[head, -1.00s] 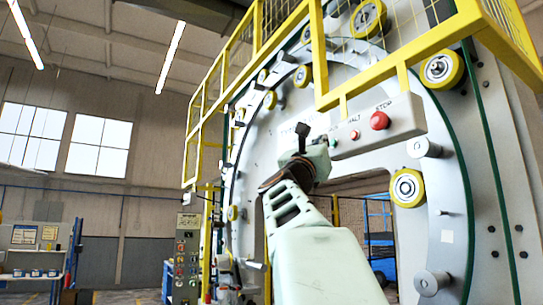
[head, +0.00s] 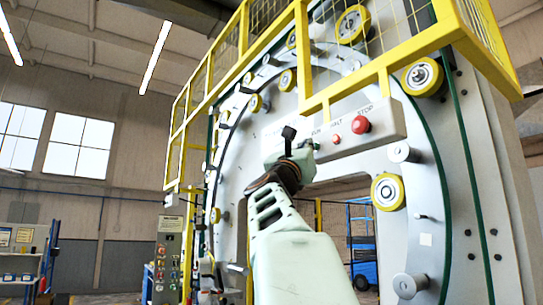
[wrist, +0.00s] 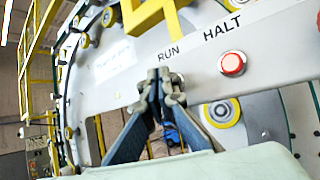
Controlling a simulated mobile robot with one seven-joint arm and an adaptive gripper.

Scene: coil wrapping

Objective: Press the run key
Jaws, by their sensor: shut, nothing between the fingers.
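The grey control box (head: 384,128) hangs under the yellow railing on the big ring machine. It bears a large red STOP button (head: 361,125) and a smaller red HALT button (head: 336,139). In the wrist view the HALT button (wrist: 232,64) is right of my gripper, and the RUN label (wrist: 168,51) is just above the fingertips. My gripper (wrist: 159,76) is shut and empty, its tips in front of the box below that label. The run key is not visible; the fingers cover the spot under the label. I cannot tell whether the tips touch it.
The yellow railing (head: 317,105) runs just above the box, and its post (wrist: 157,15) stands close above my fingertips. Yellow rollers (head: 387,192) stick out from the ring around the box. A separate control cabinet (head: 167,262) stands at the lower left.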

